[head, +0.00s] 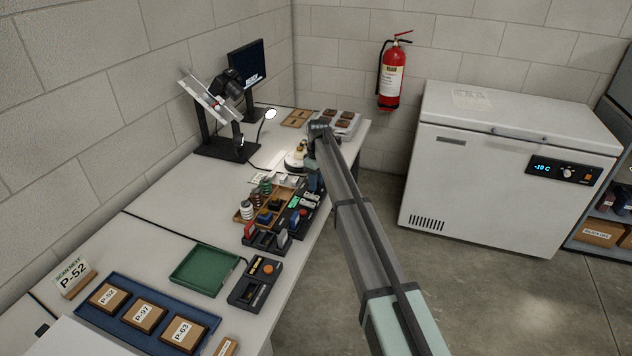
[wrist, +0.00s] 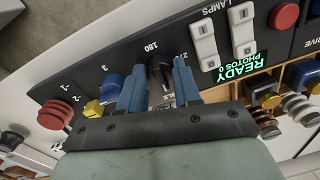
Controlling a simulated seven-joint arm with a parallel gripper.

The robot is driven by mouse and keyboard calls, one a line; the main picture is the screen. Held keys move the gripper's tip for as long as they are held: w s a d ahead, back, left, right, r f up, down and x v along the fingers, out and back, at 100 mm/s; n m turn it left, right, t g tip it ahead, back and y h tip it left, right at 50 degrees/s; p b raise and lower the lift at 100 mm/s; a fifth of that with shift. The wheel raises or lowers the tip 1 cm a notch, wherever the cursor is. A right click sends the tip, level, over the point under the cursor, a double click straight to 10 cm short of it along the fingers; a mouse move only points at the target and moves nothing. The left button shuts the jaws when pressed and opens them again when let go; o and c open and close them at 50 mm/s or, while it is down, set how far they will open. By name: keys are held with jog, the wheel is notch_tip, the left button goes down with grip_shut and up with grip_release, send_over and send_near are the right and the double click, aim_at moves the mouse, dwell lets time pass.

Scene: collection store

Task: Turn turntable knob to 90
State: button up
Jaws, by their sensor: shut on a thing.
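The turntable knob (wrist: 160,70) is small and black and sits on a dark control panel (wrist: 90,70) in the wrist view. The numeral 180 is printed beside it and part of another number beginning with 2 shows near the right finger. The dial's pointer direction cannot be told. My gripper (wrist: 158,66) has its two blue fingers on either side of the knob and is shut on it. The fingers cover part of the printed label.
On the panel, white lamp switches (wrist: 203,45), a green READY display (wrist: 238,66) and a red button (wrist: 284,15) lie right of the knob; a red knob (wrist: 57,113) and a blue one (wrist: 110,84) lie left. Wooden trays of spools (head: 254,207) adjoin the panel.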

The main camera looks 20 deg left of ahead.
jog(key=m, duration=1.3)
jog(key=shift+m+t, duration=0.3)
jog(key=shift+m, duration=1.7)
jog(key=o, duration=0.8)
jog(key=shift+c, duration=0.2)
jog(key=shift+d+r, duration=0.1)
